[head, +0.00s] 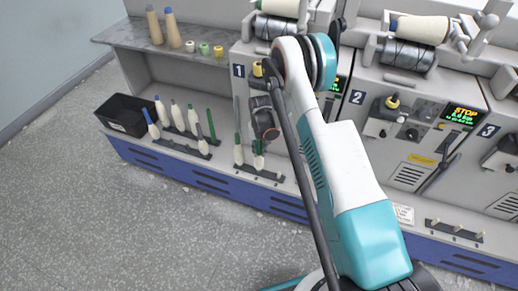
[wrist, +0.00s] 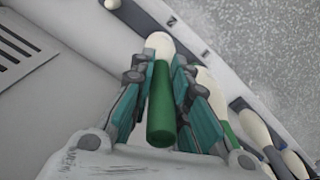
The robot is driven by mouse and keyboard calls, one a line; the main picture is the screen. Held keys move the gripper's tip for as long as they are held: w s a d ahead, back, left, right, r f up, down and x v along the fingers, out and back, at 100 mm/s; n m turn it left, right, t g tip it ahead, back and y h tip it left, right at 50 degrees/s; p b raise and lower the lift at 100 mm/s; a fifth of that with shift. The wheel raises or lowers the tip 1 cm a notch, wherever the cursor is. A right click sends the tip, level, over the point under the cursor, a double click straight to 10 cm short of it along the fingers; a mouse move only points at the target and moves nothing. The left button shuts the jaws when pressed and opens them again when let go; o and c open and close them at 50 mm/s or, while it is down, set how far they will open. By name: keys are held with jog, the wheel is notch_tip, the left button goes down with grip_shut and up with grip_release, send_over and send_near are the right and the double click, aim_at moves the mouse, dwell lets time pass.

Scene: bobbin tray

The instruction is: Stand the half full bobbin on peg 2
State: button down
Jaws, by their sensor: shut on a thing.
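My gripper (wrist: 160,68) is shut on a bobbin with a green tube (wrist: 160,105). The tube's end points back toward the wrist camera. Cream yarn (wrist: 160,42) shows beyond the fingertips. In the head view the gripper (head: 264,125) is partly hidden by my arm, and the held bobbin (head: 259,160) hangs below it, roughly upright, over the low ledge in front of machine 1. Whether its lower end touches a peg is hidden. Another green-tipped bobbin (head: 238,152) stands close on its left. The wrist view shows number marks 2 and 1 on the ledge.
A rack with several bobbins (head: 178,118) and a black bin (head: 127,112) are to the left. Cones (head: 155,25) stand on the shelf behind. Pegs without bobbins (head: 456,229) show below machine 2. The floor (head: 110,215) in front is clear.

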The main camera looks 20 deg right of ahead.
jog(key=shift+f, duration=0.4)
jog(key=c, duration=1.8)
grip_release()
jog(key=shift+d+r+p, duration=0.1)
jog(key=shift+r+p, duration=2.1)
jog(key=shift+r, duration=3.35)
jog(key=shift+f, duration=0.1)
